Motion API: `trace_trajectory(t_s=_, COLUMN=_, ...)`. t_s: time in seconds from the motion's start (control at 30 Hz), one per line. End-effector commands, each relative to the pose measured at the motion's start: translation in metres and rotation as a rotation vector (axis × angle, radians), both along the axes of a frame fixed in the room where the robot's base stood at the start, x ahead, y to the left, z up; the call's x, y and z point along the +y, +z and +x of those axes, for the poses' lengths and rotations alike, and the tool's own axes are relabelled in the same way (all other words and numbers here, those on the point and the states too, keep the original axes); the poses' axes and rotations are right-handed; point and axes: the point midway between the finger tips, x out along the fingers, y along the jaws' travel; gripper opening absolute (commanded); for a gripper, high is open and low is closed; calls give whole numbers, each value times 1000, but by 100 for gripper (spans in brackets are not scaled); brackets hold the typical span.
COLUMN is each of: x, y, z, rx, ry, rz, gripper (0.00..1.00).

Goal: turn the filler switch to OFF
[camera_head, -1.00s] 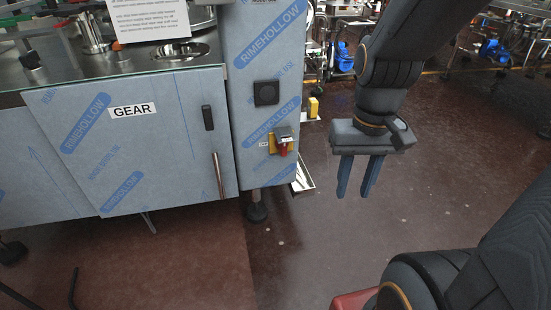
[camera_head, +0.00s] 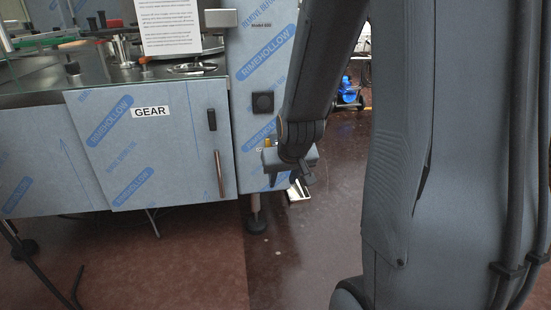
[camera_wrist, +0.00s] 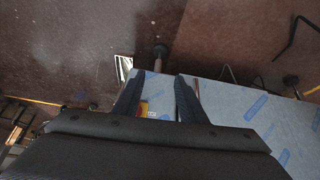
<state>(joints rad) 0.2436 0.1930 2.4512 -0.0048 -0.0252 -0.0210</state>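The filler switch, a red handle on a yellow plate in the earlier head view, is now almost wholly hidden behind my gripper. Only a sliver of its yellow plate (camera_head: 268,143) shows in the head view. In the wrist view a small yellow part (camera_wrist: 144,107) shows beside the left finger, between the two fingers. The red handle is not visible now. My gripper (camera_wrist: 159,76) is open and empty, with its fingers apart in front of the film-wrapped panel. In the head view my gripper (camera_head: 289,176) covers the panel's lower right. I cannot tell whether it touches the switch.
The filler cabinet has a GEAR door (camera_head: 150,150) with a metal handle (camera_head: 220,174). A black square fitting (camera_head: 263,103) sits on the panel above my gripper. A cabinet foot (camera_head: 256,215) stands below. A blue machine (camera_head: 348,93) is behind. The floor in front is clear.

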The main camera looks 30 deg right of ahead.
Motion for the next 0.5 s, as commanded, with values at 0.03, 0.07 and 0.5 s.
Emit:
trace_trajectory(t_s=0.03, x=-10, y=-20, z=26, rx=-69, ry=-6, rz=-15, gripper=38)
trace_trajectory(t_s=0.07, x=-16, y=-26, z=42, rx=-119, ry=-8, rz=-26, gripper=38)
trace_trajectory(t_s=0.5, x=-86, y=-75, z=176, rx=-798, ry=-39, rz=-193, gripper=38)
